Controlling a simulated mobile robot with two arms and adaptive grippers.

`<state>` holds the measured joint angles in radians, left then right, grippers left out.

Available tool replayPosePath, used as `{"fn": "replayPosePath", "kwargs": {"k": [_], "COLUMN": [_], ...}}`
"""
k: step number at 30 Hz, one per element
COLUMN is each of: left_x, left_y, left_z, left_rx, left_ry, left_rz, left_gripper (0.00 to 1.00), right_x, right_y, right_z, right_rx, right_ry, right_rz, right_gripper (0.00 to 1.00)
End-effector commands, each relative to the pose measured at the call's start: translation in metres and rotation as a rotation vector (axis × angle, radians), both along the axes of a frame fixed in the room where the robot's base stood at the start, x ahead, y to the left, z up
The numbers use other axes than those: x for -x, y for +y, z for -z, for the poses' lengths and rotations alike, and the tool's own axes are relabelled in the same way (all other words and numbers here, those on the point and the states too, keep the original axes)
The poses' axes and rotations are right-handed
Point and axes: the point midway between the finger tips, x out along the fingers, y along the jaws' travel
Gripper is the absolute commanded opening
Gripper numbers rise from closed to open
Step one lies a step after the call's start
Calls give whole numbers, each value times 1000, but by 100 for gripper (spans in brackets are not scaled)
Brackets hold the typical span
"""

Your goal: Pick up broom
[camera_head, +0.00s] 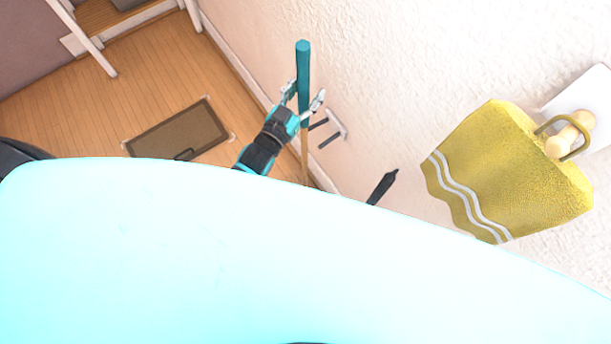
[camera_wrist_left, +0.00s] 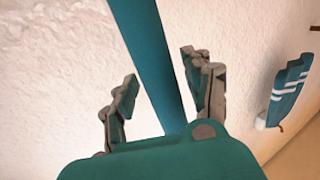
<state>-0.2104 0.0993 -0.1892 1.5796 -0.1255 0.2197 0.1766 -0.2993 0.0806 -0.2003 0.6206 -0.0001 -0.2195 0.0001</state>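The broom handle's teal upper part (camera_head: 303,62) stands along the textured wall in the head view. A thin wooden stick continues below it, and the broom's lower end is hidden behind my white-cyan body. My left gripper (camera_head: 305,93) is at the teal part, with one finger on each side of it. In the left wrist view, the teal handle (camera_wrist_left: 146,42) passes between the spread fingers of my left gripper (camera_wrist_left: 160,70). Gaps show between the handle and both fingers. My right gripper is not in view.
A wall holder with dark prongs (camera_head: 335,125) is just right of the gripper. A yellow towel (camera_head: 490,165) hangs on the wall at right. A dark pointed object (camera_head: 383,187) is between them. A brown mat (camera_head: 178,130) lies on the open wooden floor.

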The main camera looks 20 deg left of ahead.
Motion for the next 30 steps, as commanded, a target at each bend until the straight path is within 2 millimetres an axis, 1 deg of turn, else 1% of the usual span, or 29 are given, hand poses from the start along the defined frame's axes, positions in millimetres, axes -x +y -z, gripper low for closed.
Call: {"fn": "replayPosePath", "kwargs": {"k": [1,9,11,30], "left_x": [0,0,0,0], "left_y": [0,0,0,0], "left_z": [0,0,0,0], "left_rx": [0,0,0,0], "left_ry": [0,0,0,0], "left_rz": [0,0,0,0], "left_gripper": [42,7,0,0], "right_x": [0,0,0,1], "right_y": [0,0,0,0], "right_z": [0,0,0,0], "right_rx": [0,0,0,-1], "right_ry": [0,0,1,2], "right_rz": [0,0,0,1], "right_gripper": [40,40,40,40]}}
